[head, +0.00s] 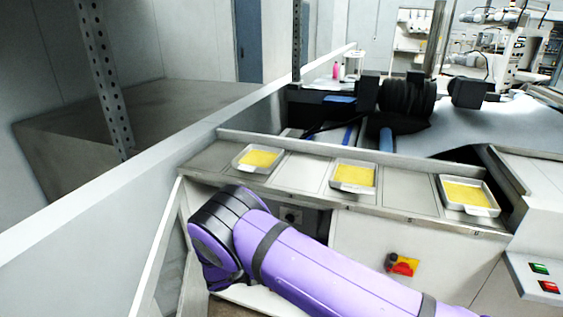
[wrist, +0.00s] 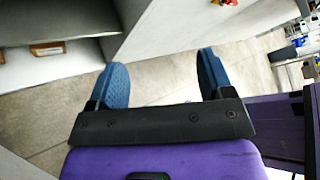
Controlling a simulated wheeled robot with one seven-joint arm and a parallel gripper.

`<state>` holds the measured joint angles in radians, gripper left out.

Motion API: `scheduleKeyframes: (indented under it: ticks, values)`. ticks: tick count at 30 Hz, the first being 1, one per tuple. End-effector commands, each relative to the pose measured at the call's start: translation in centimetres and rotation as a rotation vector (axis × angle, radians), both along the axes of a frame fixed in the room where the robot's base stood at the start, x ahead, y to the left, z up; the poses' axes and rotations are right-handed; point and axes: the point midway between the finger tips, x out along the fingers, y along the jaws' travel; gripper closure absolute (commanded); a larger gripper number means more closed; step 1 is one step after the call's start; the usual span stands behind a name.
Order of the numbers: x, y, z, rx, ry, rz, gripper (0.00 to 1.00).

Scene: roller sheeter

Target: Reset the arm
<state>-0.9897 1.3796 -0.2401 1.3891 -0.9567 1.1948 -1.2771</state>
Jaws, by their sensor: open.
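My purple arm (head: 310,268) reaches in from the lower right of the head view and bends at a black joint in front of the machine's shelf. My gripper (wrist: 162,82) shows in the wrist view with its two blue fingers wide apart. Nothing is between the fingers, and bare floor lies beyond them. The gripper itself does not show in the head view.
A metal shelf (head: 290,170) holds three trays with yellow contents: left (head: 259,159), middle (head: 353,176), right (head: 467,194). A red and yellow switch (head: 403,264) is on the panel below. A long rail (head: 120,200) runs along the left.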

Motion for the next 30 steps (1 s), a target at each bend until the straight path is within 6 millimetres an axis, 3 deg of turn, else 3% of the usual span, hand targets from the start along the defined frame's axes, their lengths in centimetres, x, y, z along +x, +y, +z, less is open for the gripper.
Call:
scheduleKeyframes:
  ticks: [1,3,16,23,30]
  values:
    - [0.8,-0.6,2.3,0.049,-0.023,-0.051,0.26]
    - [1.4,-1.5,5.0,0.112,-0.055,-0.119,0.26]
    - [3.0,-8.7,20.7,0.472,-0.275,-0.539,0.26]
    - [2.0,-13.3,28.4,0.645,-0.402,-0.761,0.26]
    - [-0.5,-18.2,35.7,0.816,-0.542,-0.991,0.26]
